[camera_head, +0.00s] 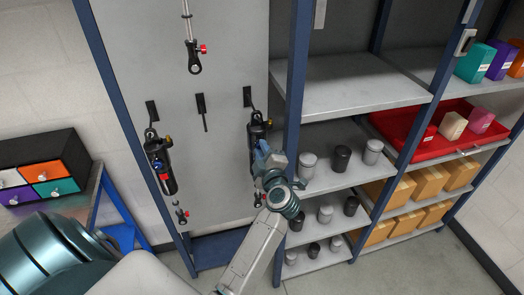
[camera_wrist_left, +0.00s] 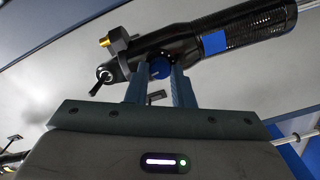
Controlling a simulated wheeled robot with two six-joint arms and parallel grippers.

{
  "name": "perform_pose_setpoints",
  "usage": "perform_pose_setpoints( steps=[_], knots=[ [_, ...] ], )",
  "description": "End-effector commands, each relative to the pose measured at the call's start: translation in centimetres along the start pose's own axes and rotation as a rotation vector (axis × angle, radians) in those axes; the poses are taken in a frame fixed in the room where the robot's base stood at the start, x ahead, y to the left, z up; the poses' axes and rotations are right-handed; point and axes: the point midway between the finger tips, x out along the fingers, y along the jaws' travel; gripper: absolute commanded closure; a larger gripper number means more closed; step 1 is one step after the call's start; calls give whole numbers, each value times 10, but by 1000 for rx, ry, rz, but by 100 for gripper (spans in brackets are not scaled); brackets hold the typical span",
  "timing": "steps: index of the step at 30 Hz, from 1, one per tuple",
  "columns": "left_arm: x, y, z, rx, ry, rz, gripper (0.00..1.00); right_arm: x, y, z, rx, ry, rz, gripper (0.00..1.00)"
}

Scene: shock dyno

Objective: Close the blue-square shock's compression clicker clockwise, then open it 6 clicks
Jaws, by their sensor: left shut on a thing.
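The blue-square shock is the black shock (camera_head: 257,129) hanging on the right side of the grey panel. In the left wrist view its blue square (camera_wrist_left: 214,43) shows on the black body beside the ribbed part. A round blue knob (camera_wrist_left: 160,68) sticks out of its end block, and a gold knob (camera_wrist_left: 104,42) sits farther left. My right gripper is not in view.
Another black shock (camera_head: 159,162) hangs at the left of the panel (camera_head: 215,100). Shelves right of a blue post (camera_head: 294,90) hold several canisters, cartons and a red tray (camera_head: 400,120). A drawer box (camera_head: 45,168) stands at far left.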

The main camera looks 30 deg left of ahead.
Motion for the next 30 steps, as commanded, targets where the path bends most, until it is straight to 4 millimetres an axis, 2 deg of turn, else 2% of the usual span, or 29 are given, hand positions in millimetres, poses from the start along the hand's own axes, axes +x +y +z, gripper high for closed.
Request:
perform_pose_setpoints(
  steps=[9,25,26,28,30],
  knots=[
    [0,1,0,108,1,1,100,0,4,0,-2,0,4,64],
    [0,2,0,128,1,2,100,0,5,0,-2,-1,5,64],
    [0,2,0,128,1,2,73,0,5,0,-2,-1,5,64],
    [0,2,0,128,1,2,59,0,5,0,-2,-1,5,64],
    [0,1,0,128,1,1,57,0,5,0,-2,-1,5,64]
  ],
)
